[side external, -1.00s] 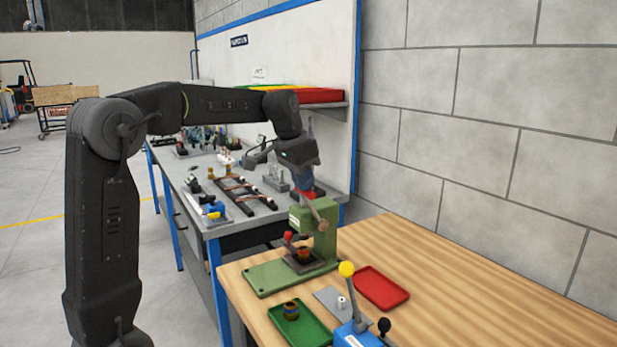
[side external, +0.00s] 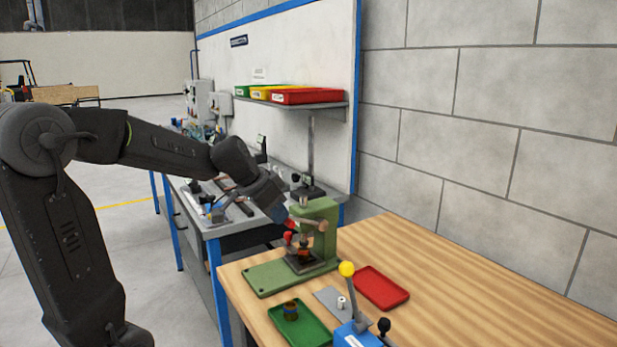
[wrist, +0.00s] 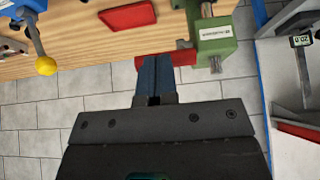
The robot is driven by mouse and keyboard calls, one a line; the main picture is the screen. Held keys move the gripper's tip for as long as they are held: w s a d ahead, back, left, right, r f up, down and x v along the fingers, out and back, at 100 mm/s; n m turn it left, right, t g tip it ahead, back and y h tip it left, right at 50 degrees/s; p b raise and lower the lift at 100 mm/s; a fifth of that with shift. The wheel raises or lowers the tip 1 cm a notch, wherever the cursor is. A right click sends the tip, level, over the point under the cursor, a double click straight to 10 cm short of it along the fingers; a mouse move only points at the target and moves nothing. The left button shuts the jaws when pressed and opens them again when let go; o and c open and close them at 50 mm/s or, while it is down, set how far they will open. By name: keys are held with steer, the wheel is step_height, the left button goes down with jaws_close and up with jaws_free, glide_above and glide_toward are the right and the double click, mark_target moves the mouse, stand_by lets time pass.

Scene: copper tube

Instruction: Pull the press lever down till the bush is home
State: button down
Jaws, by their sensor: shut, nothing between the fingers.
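The green press (side external: 321,220) stands on its green base plate at the bench's left end; it also shows in the wrist view (wrist: 214,38). Its lever's red grip (side external: 292,224) points left of the pivot, roughly level. The grip also shows in the wrist view (wrist: 180,56), crossing by my fingertips. My gripper (side external: 280,216) is shut and empty, its blue fingers together (wrist: 155,72) at the grip, apparently touching it. A copper-brown bush (side external: 304,252) sits under the press ram, partly hidden; whether it is fully seated cannot be told.
A green tray (side external: 312,333) holding a brownish part, a grey plate (side external: 328,297) with a small white part, and a red tray (side external: 381,287) lie in front. A blue device with a yellow-knobbed lever (side external: 347,269) stands nearest. The bench's right side is clear.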

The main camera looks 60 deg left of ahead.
steer(key=shift+s+f, duration=0.3)
steer(key=shift+f, duration=0.5)
steer(key=shift+s+f, duration=0.35)
steer(key=shift+f, duration=0.5)
steer(key=shift+s+f, duration=0.3)
steer(key=shift+f, duration=0.5)
steer(key=s+r, duration=0.8)
steer(key=s, duration=0.2)
steer(key=shift+s, duration=0.25)
steer(key=s+d+f, duration=0.1)
steer(key=d+f, duration=0.1)
steer(key=d, duration=0.7)
steer(key=s+d+f+g, duration=0.1)
steer(key=d+f, duration=0.1)
steer(key=d, duration=0.7)
steer(key=shift+d, duration=0.3)
